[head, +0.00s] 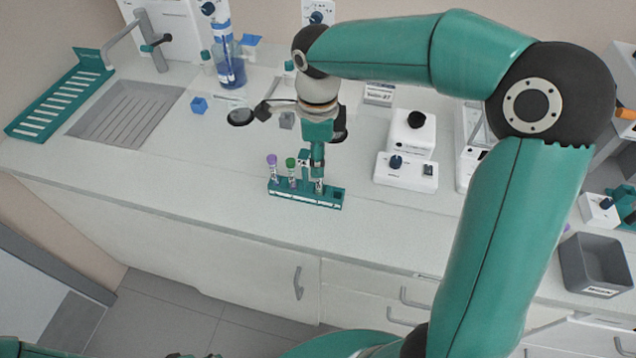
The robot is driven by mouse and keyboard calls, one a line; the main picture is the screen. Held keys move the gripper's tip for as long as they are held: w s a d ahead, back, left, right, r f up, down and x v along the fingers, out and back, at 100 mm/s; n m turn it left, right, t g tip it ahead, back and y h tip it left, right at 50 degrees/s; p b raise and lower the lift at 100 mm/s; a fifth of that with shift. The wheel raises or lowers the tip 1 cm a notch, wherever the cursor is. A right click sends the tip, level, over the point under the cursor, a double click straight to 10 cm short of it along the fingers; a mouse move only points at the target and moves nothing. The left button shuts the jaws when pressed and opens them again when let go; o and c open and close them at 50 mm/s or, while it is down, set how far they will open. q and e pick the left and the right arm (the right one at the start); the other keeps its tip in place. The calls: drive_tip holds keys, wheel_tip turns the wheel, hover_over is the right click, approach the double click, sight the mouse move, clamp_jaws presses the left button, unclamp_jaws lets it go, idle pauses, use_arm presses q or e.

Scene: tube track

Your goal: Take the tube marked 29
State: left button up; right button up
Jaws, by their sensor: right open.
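A small teal tube rack (333,204) stands near the front edge of the bench. A tube with a purple cap (272,163) is at its left end, with a tube with a green cap (291,168) beside it. Another tube (319,186) stands further right, its top hidden by my right gripper. The numbers on the tubes are too small to read, so I cannot tell which is 29. My right gripper (318,172) points down over this right-hand tube, with its jaws open around or just above the tube top. My left gripper is out of view.
White devices with dark knobs (406,170) stand right of the rack. A blue bottle (230,68), a small blue block (199,105) and a sink (125,113) are at the left. A grey bin (594,262) is at the right. The bench left of the rack is clear.

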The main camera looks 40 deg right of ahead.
sight(319, 185)
drive_tip(key=shift+f, duration=0.6)
wheel_tip(319, 185, down, 5)
drive_tip(key=shift+s+d+r+p, duration=0.1)
drive_tip(key=shift+d+r+p, duration=0.05)
drive_tip(key=shift+p, duration=0.6)
drive_tip(key=shift+f, duration=0.3)
clamp_jaws()
